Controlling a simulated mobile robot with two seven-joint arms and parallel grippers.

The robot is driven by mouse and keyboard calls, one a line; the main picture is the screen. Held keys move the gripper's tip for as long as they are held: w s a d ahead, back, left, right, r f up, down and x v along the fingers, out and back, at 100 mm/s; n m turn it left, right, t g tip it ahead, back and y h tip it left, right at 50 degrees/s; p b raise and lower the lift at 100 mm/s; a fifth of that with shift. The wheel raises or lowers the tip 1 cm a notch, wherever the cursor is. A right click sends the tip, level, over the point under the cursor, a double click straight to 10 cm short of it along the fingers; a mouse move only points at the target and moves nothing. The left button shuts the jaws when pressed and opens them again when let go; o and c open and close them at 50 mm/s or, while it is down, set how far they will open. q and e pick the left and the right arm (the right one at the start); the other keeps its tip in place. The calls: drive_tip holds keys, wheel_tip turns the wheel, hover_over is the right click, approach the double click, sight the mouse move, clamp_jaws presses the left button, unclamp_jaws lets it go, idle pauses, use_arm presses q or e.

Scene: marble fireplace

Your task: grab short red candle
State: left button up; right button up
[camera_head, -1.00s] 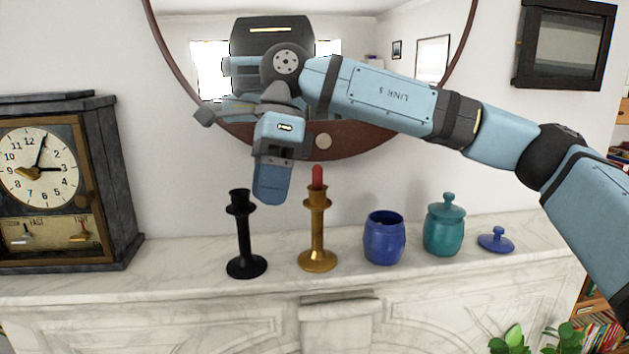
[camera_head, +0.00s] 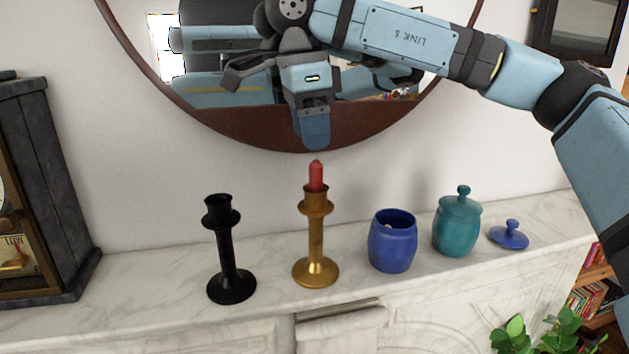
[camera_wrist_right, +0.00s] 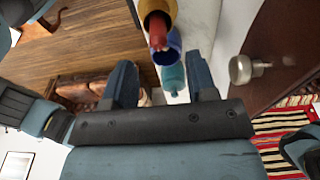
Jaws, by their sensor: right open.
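The short red candle (camera_head: 316,175) stands upright in the gold candlestick (camera_head: 315,232) on the mantel. My right gripper (camera_head: 316,142) hangs pointing down just above the candle in the head view, with nothing in it. In the right wrist view, the two fingers of my right gripper (camera_wrist_right: 162,84) stand wide apart. The red candle (camera_wrist_right: 157,30) shows beyond the fingertips in the wrist view, inside the gold candlestick (camera_wrist_right: 168,6). My left gripper is not in view.
A black candlestick (camera_head: 229,255) stands empty left of the gold one. A blue jar (camera_head: 392,248) without its lid, a teal lidded jar (camera_head: 456,226) and a blue lid (camera_head: 509,236) are to the right. A round mirror (camera_head: 250,130) hangs behind. A clock (camera_head: 50,190) stands far left.

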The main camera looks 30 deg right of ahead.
sight(316, 160)
drive_tip(key=shift+s+f, duration=0.1)
drive_tip(key=shift+f, duration=0.1)
drive_tip(key=shift+s+f, duration=0.1)
drive_tip(key=shift+s, duration=0.1)
drive_tip(key=f, duration=0.1)
drive_tip(key=f+p, duration=0.1)
drive_tip(key=f, duration=0.1)
drive_tip(key=f+p, duration=0.1)
drive_tip(key=shift+w+d+f, duration=0.2)
drive_tip(key=shift+d+f, duration=0.2)
drive_tip(key=shift+s, duration=0.15)
drive_tip(key=shift+a, duration=0.1)
drive_tip(key=c, duration=0.3)
clamp_jaws()
